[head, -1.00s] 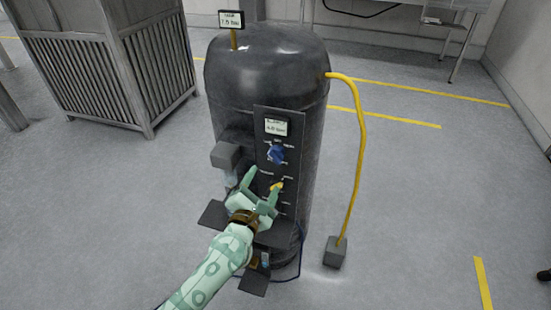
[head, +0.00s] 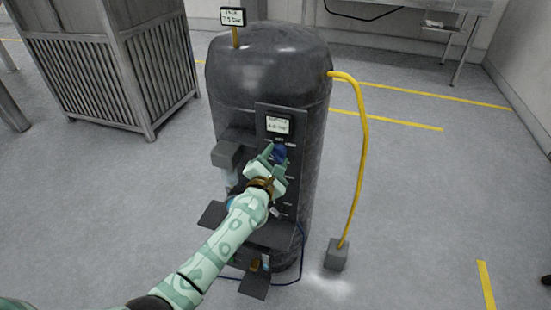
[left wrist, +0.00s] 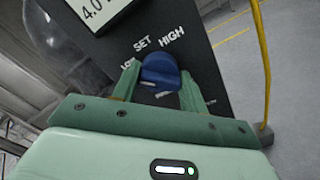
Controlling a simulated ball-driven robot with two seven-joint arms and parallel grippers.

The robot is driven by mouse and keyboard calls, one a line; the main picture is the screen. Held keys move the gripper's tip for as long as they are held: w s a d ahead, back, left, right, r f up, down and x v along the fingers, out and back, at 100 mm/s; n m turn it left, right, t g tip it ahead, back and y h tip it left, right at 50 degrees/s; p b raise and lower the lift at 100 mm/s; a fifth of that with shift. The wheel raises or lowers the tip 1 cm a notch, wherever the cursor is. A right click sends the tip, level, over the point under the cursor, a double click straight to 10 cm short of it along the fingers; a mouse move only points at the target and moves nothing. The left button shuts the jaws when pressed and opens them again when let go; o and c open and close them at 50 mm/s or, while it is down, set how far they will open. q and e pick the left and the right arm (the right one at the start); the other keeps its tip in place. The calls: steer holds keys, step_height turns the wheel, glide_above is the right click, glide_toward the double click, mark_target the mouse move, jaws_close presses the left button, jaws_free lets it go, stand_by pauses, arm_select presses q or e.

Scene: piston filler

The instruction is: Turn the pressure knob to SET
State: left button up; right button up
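The blue pressure knob (head: 280,152) sits on the dark panel (head: 291,205) on the front of the black tank. In the left wrist view the knob (left wrist: 160,70) lies between the two green fingertips of my left gripper (left wrist: 159,76). The gripper is open, one finger on each side of the knob; I cannot tell whether either touches it. In the head view my left gripper (head: 269,160) covers part of the knob. The labels SET (left wrist: 142,43) and HIGH (left wrist: 172,37) show above the knob; a label at left is partly hidden. My right gripper is not in view.
A display (left wrist: 97,10) reading 4.0 is above the knob. A grey box (head: 226,154) juts out left of the panel. A yellow hose (head: 362,150) runs down the right side to a grey block (head: 336,254). A slatted crate (head: 100,65) stands behind left.

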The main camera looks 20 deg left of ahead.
arm_select(q)
steer(key=shift+m, duration=0.3)
steer(key=m+p, duration=0.2)
steer(key=m, duration=0.1)
steer(key=shift+m, duration=0.3)
steer(key=shift+m+p, duration=0.8)
steer(key=shift+m, duration=1.5)
steer(key=shift+f, duration=0.1)
steer(key=o, duration=1)
